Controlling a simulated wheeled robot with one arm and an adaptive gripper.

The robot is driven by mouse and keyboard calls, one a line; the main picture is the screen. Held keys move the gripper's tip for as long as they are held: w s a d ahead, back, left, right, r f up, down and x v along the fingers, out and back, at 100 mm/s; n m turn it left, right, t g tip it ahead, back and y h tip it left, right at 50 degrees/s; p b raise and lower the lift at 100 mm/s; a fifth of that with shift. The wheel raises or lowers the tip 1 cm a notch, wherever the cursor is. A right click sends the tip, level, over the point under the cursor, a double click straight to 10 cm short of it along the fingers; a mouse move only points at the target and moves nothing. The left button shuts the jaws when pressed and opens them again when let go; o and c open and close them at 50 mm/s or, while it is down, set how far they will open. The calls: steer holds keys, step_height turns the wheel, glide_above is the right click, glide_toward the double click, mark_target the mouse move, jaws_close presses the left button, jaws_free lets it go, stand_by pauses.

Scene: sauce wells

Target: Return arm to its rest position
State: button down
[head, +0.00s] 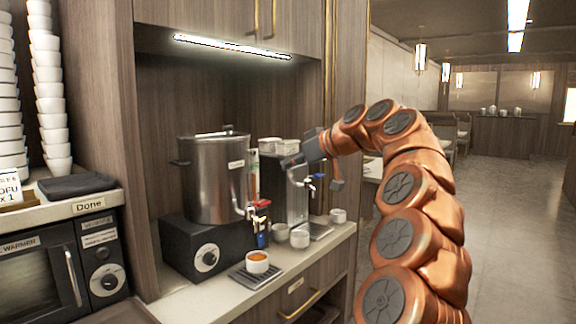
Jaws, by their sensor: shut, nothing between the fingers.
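My copper-coloured arm (412,200) rises from the bottom right of the head view, bends over at the top and reaches left toward the counter. My gripper (292,170) is at its end, shut and empty. It is small in the picture, in front of the metal dispenser and to the right of the big steel pot. It appears to be above the counter, apart from the cups below it.
A steel pot (213,180) stands on a black heater (207,258) with a knob. A white cup of orange sauce (257,262) sits on a drip tray (252,279). Small cups (300,238) stand near the metal dispenser (297,200). Bowl stacks (48,90) stand left. Floor at right is clear.

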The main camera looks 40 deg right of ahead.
stand_by(0.4)
steer(key=s+a+f+n+g+y+p, duration=0.1)
steer(key=a+f+g+y+p, duration=0.15)
steer(key=a, duration=1.35)
steer(key=s+a+f+g+p, duration=0.2)
steer(key=s+a+f, duration=0.15)
steer(key=a, duration=0.25)
steer(key=s+a+f+g+p, duration=0.1)
steer(key=s+a+f+g, duration=0.2)
steer(key=s+a, duration=0.3)
steer(key=s+f+m+g+h+p, duration=0.1)
steer(key=s+f+g+p, duration=0.1)
steer(key=s+f, duration=0.3)
steer(key=s+a+f+m+g+h+p, duration=0.1)
steer(key=s+f, duration=0.5)
steer(key=s, duration=0.7)
steer(key=s+a+f+m+g+h+p, duration=0.1)
steer(key=s+f+g+h+p, duration=0.1)
steer(key=s+f, duration=0.4)
steer(key=s+g+h, duration=0.1)
steer(key=s, duration=0.2)
steer(key=shift+s+a+m+g+p, duration=0.25)
steer(key=shift+s+m+g+p, duration=0.05)
steer(key=shift+g, duration=0.05)
steer(key=shift+d+f, duration=0.1)
